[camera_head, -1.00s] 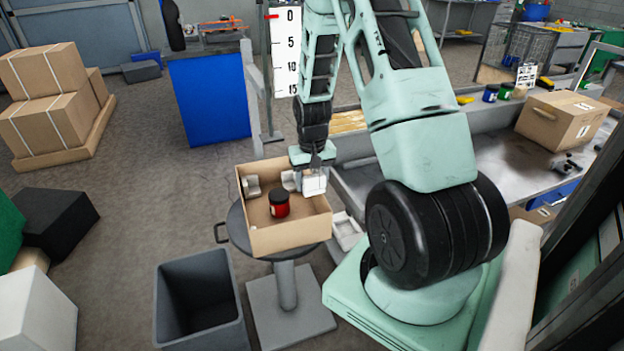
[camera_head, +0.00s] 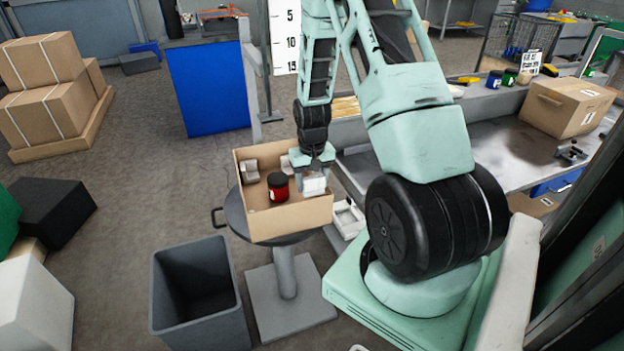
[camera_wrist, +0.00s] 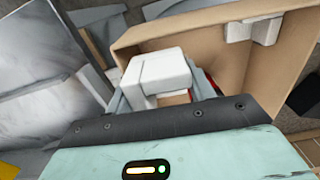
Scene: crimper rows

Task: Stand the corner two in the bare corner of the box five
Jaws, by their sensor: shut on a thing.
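The open cardboard box (camera_head: 285,222) stands on a round stool. A red jar with a dark lid (camera_head: 278,186) is inside it, and a light corner piece (camera_head: 249,171) stands in its far-left corner. Another pale piece shows at the far wall, partly hidden behind my gripper. My gripper (camera_head: 314,183) is shut on a white corner piece (camera_head: 315,187) at the right side of the box. In the wrist view the held corner piece (camera_wrist: 158,73) is near the box wall (camera_wrist: 190,32), with the jar mostly hidden behind it. I cannot tell whether the piece touches the box floor.
The stool top (camera_head: 234,211) shows left of the box. A grey open bin (camera_head: 200,300) stands in front of it. A white tray (camera_head: 348,218) is right of the box, and a workbench (camera_head: 500,135) with a closed carton (camera_head: 567,107) lies further right.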

